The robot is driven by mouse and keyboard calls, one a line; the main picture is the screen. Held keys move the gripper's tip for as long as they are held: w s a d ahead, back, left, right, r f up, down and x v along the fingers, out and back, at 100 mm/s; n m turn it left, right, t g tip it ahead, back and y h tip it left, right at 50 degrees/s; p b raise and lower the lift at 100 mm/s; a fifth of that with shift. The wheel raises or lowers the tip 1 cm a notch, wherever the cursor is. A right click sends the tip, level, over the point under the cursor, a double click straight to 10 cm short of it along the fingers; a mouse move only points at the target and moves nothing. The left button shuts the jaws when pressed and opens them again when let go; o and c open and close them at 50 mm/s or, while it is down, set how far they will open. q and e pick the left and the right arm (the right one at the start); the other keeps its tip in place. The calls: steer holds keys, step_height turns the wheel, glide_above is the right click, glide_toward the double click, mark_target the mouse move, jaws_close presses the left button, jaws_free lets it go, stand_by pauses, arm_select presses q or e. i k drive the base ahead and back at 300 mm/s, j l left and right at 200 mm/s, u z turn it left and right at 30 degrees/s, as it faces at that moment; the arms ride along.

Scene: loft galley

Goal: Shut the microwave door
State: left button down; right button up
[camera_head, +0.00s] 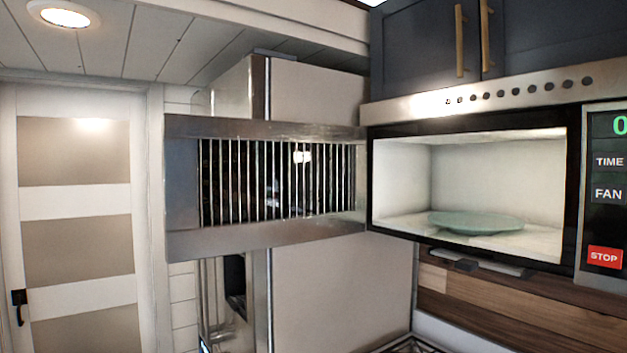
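The microwave (572,200) is mounted at the right, under dark cabinets. Its door (300,240) stands wide open, swung out to the left from hinges at the left edge of the opening. The door has a steel frame and a dark window with vertical bars. The lit cavity (500,165) is in view, with a pale green round plate (475,222) on its floor. Neither of my grippers is in view.
A tall fridge-like cabinet (325,300) stands behind the open door. Dark upper cabinets (530,40) with brass handles are above the microwave. A control panel (605,190) is at the right edge. A panelled room door (75,200) is at far left.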

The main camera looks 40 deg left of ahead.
mark_target(230, 185)
steer(key=j+z, duration=0.25)
steer(key=j, duration=0.3)
steer(key=j+z, duration=0.25)
steer(key=j, duration=0.25)
steer(key=j+z, duration=0.1)
steer(key=j, duration=0.25)
steer(key=k+j+z, duration=0.1)
steer(key=j, duration=0.25)
steer(key=k+j+z, duration=0.1)
steer(key=j, duration=0.25)
steer(key=k+j, duration=0.1)
steer(key=j, duration=0.35)
steer(key=k+j, duration=0.1)
steer(key=j, duration=0.35)
steer(key=k+j, duration=0.1)
steer(key=j, duration=0.35)
steer(key=k+j, duration=0.1)
steer(key=j, duration=0.35)
steer(key=k+j, duration=0.1)
steer(key=j, duration=0.35)
steer(key=k+j+z, duration=0.1)
steer(key=j, duration=0.35)
